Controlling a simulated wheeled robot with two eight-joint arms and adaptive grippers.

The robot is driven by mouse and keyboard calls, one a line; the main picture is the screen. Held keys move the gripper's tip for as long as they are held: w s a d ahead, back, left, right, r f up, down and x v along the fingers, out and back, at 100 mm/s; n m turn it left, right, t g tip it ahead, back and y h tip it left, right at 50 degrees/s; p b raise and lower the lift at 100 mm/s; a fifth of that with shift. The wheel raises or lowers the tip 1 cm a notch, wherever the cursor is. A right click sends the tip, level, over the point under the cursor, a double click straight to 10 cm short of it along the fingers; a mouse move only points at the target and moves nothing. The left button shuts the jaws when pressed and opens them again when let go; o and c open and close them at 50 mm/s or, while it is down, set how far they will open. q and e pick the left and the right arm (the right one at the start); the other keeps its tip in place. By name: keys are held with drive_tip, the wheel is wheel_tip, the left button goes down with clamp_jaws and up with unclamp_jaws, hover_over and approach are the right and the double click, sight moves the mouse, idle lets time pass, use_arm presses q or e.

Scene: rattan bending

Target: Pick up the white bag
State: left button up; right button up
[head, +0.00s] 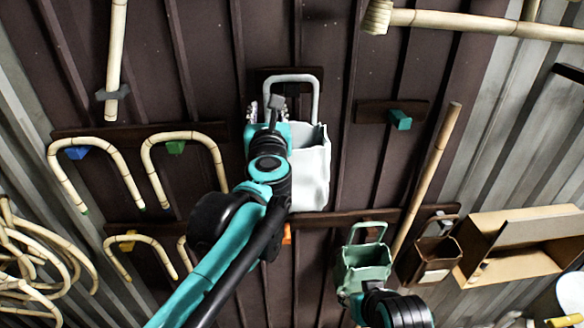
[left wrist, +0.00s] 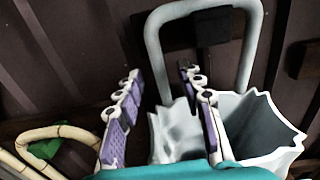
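The white bag (head: 312,170) hangs by its grey-white handle (head: 317,100) from a dark wall peg. In the left wrist view the open-topped white bag (left wrist: 255,130) is at the lower right, its handle loop (left wrist: 153,45) rising over the peg. My left gripper (head: 262,108) is at the bag's upper left and covers part of it. In the left wrist view my left gripper (left wrist: 160,105) has its fingers apart, with part of the bag's rim between them; no grip shows. My right arm reaches in at the bottom, by the green bag; its fingers cannot be made out.
The green bag (head: 365,262) and a brown bag (head: 432,258) hang lower right. Bent rattan canes (head: 95,145) hang on the left. A straight pole (head: 428,178) leans at right, beside a cardboard box (head: 515,245). Coiled rattan (head: 35,265) lies lower left.

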sight(268, 116)
use_arm(q)
drive_tip(key=w, duration=0.4)
drive_tip(key=shift+f, duration=0.3)
drive_tip(key=shift+s+r, duration=0.15)
drive_tip(key=shift+s, duration=0.45)
drive_tip(key=c, duration=0.6)
clamp_jaws()
drive_tip(key=shift+w, duration=0.1)
use_arm(e)
drive_tip(key=shift+w+r, duration=0.3)
drive_tip(key=shift+f, duration=0.1)
